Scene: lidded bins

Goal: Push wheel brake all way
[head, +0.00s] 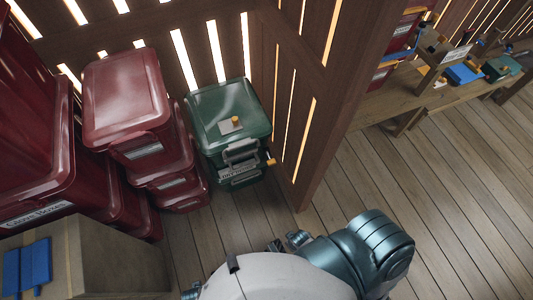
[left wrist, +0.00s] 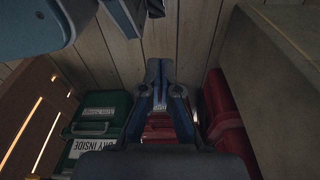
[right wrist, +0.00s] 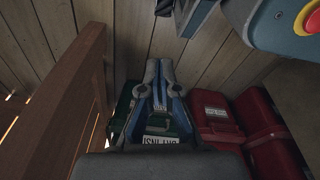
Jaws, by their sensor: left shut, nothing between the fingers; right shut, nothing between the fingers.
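No wheel or brake is plainly recognisable in any view. A green lidded bin (head: 222,105) stands against the slatted wall in the head view. It has an orange knob on a grey plate (head: 230,127) on its lid and a small orange tab (head: 270,162) at its lower right side. The bin also shows in the left wrist view (left wrist: 103,118). My left gripper (left wrist: 159,64) is shut and empty, pointing over the floor, with the bin off to its left. My right gripper (right wrist: 158,66) is shut and empty; green bin parts (right wrist: 125,101) lie behind and beside its fingers.
Stacked dark red bins (head: 125,95) stand left of the green bin. A cardboard box (head: 100,255) with blue clips is at lower left. A wooden post (head: 330,110) separates a workbench (head: 440,95) with tools. Plank floor (head: 440,190) is clear at right.

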